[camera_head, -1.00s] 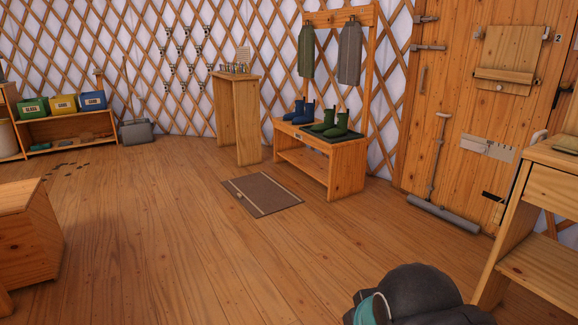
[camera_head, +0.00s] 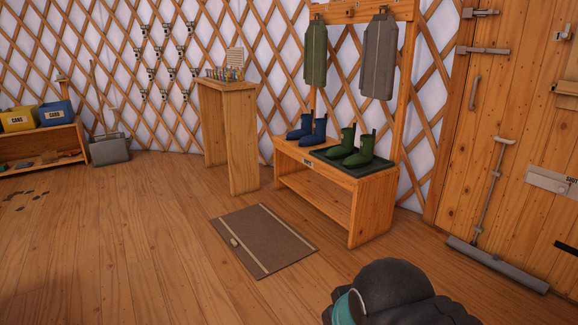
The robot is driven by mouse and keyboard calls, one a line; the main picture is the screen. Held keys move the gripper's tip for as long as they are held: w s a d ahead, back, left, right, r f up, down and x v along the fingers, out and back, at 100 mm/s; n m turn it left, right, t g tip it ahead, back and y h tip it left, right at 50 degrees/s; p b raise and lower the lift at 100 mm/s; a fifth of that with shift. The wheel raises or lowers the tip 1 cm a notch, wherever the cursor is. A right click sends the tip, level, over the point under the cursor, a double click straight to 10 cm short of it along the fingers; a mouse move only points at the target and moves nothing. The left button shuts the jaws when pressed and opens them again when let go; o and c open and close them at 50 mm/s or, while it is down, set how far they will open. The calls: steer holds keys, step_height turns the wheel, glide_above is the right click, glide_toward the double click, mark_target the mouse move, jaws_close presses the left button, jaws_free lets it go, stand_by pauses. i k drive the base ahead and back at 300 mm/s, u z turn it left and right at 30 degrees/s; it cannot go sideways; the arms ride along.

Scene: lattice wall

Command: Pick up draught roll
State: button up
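The draught roll looks to be the long grey roll (camera_head: 496,266) lying on the floor along the foot of the wooden door (camera_head: 515,110) at the right. A thin grey upright rod (camera_head: 488,195) with a short crosspiece on top rises from the roll against the door. A dark grey rounded part with a teal band at the bottom edge is my own arm. My gripper's fingers do not show, so its state is hidden. No part of my arm touches the roll in this view.
A bench (camera_head: 370,205) with blue boots (camera_head: 312,128) and green boots (camera_head: 352,150) stands left of the door. A brown mat (camera_head: 263,240) lies before it. A narrow wooden stand (camera_head: 230,140) is further left.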

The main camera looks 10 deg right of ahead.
mark_target(494, 262)
steer(key=z, duration=0.2)
steer(key=i, duration=1.9)
steer(key=z, duration=1.4)
steer(key=i, duration=1.4)
steer(key=z, duration=1.25)
steer(key=i, duration=0.5)
steer(key=z, duration=0.1)
